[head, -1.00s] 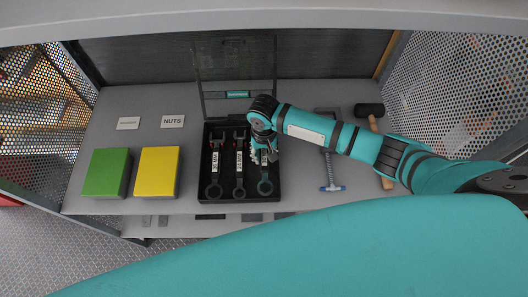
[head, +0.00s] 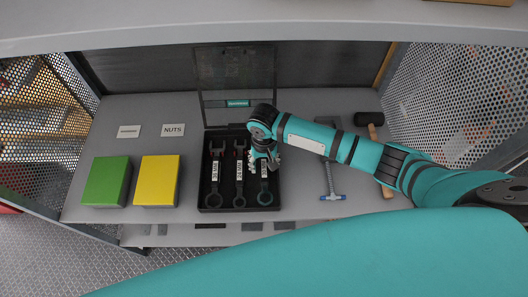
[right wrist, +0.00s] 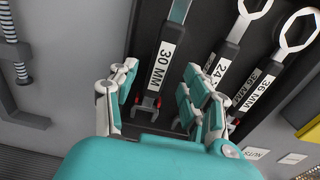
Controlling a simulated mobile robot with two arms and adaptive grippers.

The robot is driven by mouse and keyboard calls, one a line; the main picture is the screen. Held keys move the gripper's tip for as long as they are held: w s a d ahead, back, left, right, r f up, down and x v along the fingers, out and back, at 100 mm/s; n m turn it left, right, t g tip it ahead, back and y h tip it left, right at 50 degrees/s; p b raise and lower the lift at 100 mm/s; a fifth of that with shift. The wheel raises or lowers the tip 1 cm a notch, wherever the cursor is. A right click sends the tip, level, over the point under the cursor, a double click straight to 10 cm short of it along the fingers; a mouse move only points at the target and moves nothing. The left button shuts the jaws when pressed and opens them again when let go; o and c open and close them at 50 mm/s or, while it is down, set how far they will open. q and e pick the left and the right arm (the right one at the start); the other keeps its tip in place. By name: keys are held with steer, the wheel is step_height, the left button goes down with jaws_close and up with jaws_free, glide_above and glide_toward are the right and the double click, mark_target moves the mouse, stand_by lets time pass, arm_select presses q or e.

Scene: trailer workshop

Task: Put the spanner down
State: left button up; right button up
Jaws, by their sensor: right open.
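The spanner marked 30 MM (right wrist: 168,52) lies in the right-hand place of the black tool case (head: 274,205), parallel to the others. In the head view its ring end (head: 265,198) shows below my gripper. My right gripper (head: 264,168) is open over this spanner. In the right wrist view the gripper (right wrist: 158,95) has its fingers apart on either side of the spanner's shaft, with a gap visible on both sides. The spanner's far end is partly hidden by the gripper. My left gripper is not in view.
Two other spanners, 24 MM (right wrist: 218,68) and 36 MM (right wrist: 262,80), lie beside it. The case lid (head: 235,75) stands open behind. A clamp (head: 331,180) and a mallet (head: 370,119) lie to the right. Yellow (head: 158,180) and green (head: 107,180) boxes stand left.

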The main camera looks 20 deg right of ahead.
mark_target(264, 169)
step_height(264, 169, up, 12)
stand_by(0.4)
steer(key=shift+r, duration=0.1)
stand_by(0.9)
